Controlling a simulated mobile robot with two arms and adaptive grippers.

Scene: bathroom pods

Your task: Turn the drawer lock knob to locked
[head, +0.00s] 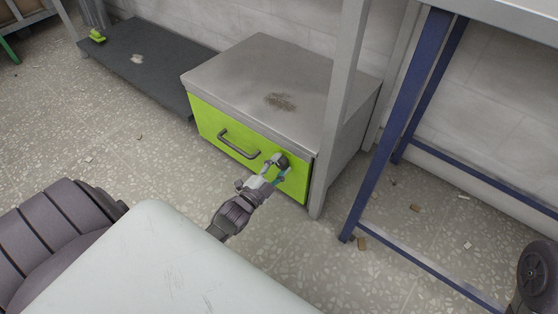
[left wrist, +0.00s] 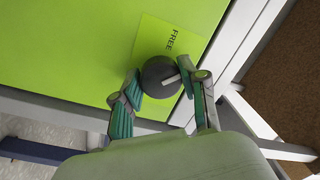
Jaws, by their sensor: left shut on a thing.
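The drawer lock knob (head: 282,160) is a dark round knob at the right end of the lime-green drawer front (head: 222,135). It also shows in the left wrist view (left wrist: 157,74), with a pale pointer mark on its face. A yellow-green label (left wrist: 150,40) reading "FREE" sits beside it. My left gripper (head: 275,168) has its fingers on either side of the knob, shut on it. In the left wrist view the teal-padded fingers (left wrist: 161,97) touch the knob's edges.
The drawer has a grey bar handle (head: 238,145) left of the knob. The grey cabinet top (head: 285,78) is stained. A metal post (head: 338,110) stands close right of the drawer, and a blue table leg (head: 398,120) is further right. The speckled floor in front holds small debris.

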